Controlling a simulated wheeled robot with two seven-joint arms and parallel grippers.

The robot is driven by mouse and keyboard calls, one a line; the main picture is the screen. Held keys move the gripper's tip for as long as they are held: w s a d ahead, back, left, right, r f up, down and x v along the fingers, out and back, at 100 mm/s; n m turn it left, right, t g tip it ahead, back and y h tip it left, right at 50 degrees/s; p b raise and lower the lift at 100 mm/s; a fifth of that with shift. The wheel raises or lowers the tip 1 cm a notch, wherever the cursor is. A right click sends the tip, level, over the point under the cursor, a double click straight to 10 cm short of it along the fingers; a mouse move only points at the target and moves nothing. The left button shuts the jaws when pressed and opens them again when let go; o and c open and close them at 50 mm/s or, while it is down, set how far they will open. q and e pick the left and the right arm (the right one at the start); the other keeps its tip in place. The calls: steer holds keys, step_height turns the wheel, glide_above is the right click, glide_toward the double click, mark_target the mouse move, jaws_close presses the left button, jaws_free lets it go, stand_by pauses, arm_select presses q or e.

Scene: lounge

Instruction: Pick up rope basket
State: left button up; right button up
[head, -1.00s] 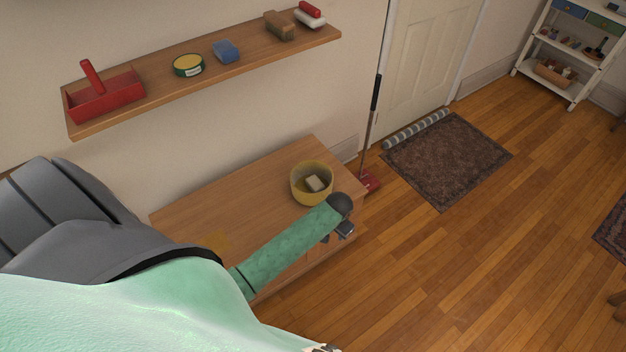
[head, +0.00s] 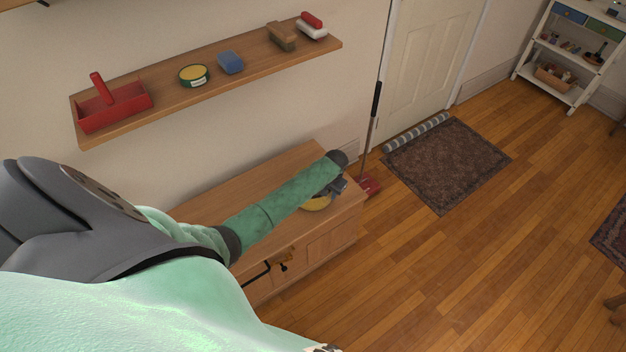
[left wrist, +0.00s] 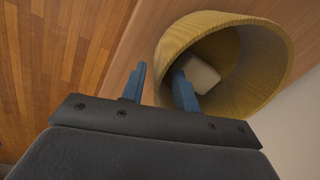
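The yellow rope basket (head: 316,204) stands on the low wooden cabinet, mostly hidden behind my left forearm in the head view. In the left wrist view the round basket (left wrist: 262,62) shows its open mouth, with a pale block (left wrist: 200,74) inside. My left gripper (head: 338,187) is over the basket. In the left wrist view its two blue fingers (left wrist: 160,78) are apart, and the basket's wall shows between them. One finger overlaps the mouth and the other is outside. I cannot tell whether they touch the wall. My right gripper is not in view.
The wooden cabinet (head: 262,180) stands against the wall. Above it a wall shelf (head: 215,92) holds a red caddy (head: 115,108), a tin (head: 193,76), a blue sponge and brushes. A red-based broom (head: 370,185) leans by the cabinet's right end. The floor to the right is open.

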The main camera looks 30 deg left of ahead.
arm_select(q)
steer(key=shift+a+f+p, duration=0.15)
steer(key=shift+f+p, duration=0.3)
steer(key=shift+f, duration=0.8)
steer(key=shift+a+f+p, duration=0.1)
steer(key=shift+f+p, duration=0.3)
steer(key=shift+f, duration=0.85)
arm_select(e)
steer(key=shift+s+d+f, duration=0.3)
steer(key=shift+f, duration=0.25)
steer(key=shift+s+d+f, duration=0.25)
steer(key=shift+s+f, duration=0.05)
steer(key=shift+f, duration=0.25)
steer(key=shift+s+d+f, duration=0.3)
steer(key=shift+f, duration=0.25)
arm_select(q)
jaws_close()
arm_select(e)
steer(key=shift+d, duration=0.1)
